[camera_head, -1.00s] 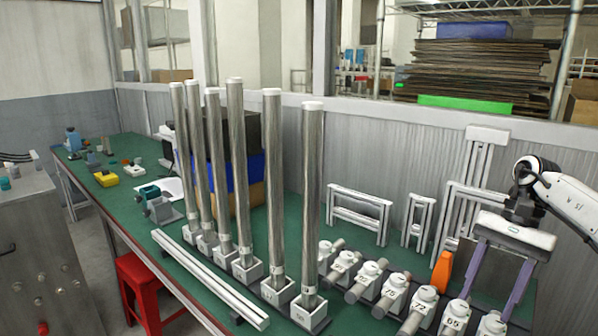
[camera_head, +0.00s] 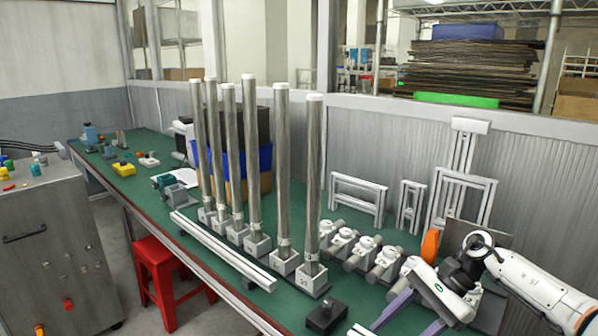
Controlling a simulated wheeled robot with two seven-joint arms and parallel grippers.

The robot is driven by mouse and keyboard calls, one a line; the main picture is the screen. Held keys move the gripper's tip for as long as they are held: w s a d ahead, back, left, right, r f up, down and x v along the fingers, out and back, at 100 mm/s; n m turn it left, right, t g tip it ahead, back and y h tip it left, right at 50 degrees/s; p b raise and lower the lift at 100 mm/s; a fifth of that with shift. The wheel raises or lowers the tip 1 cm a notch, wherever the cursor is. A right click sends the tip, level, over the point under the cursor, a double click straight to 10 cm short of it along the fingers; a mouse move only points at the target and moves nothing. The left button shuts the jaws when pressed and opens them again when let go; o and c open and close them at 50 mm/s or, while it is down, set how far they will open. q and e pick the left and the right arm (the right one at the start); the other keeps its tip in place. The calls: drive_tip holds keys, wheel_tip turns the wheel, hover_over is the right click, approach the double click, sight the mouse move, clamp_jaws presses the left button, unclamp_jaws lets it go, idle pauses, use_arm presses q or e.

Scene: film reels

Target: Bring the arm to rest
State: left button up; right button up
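My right arm comes in from the right edge, and its gripper (camera_head: 405,322) is low at the lower right of the head view. Its two purple fingers are spread apart and point down and to the left. I see nothing held between them, though the tips run close to the bottom edge. The gripper body and wrist cover part of the row of white numbered blocks with metal cylinders (camera_head: 385,262) on the green table (camera_head: 300,300). My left gripper is not in view.
Several tall metal posts (camera_head: 314,180) stand upright in white bases left of the gripper. A long aluminium profile (camera_head: 222,252) lies along the front edge. An orange part (camera_head: 430,244) and white frames (camera_head: 410,207) stand behind the arm. A red stool (camera_head: 160,275) is below.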

drive_tip(key=s+a+f+m+t+y, duration=0.15)
drive_tip(key=a+m+t+y, duration=0.3)
drive_tip(key=a+m, duration=0.5)
drive_tip(key=s+a+f+m+t+y, duration=0.1)
drive_tip(key=s+a+m+t+y, duration=0.3)
drive_tip(key=a+m, duration=0.5)
drive_tip(key=s+d+f+m+t+h, duration=0.35)
drive_tip(key=d+f+m+h, duration=0.2)
drive_tip(key=m, duration=0.85)
drive_tip(key=s+d+f+m+t+h, duration=0.35)
drive_tip(key=f+m+h, duration=0.25)
drive_tip(key=m, duration=0.8)
drive_tip(key=s+d+f+m+g+h, duration=0.1)
drive_tip(key=s+d+f+m+g, duration=0.1)
drive_tip(key=s, duration=0.5)
drive_tip(key=s+d+f+m+g+h, duration=0.2)
drive_tip(key=s+d+f+m+g, duration=0.1)
drive_tip(key=s+d+f+m, duration=0.2)
wheel_tip(320, 180, down, 2)
drive_tip(key=s+m, duration=0.2)
drive_tip(key=m, duration=0.1)
drive_tip(key=shift+s+d+f, duration=0.15)
drive_tip(key=shift+d+f, duration=0.1)
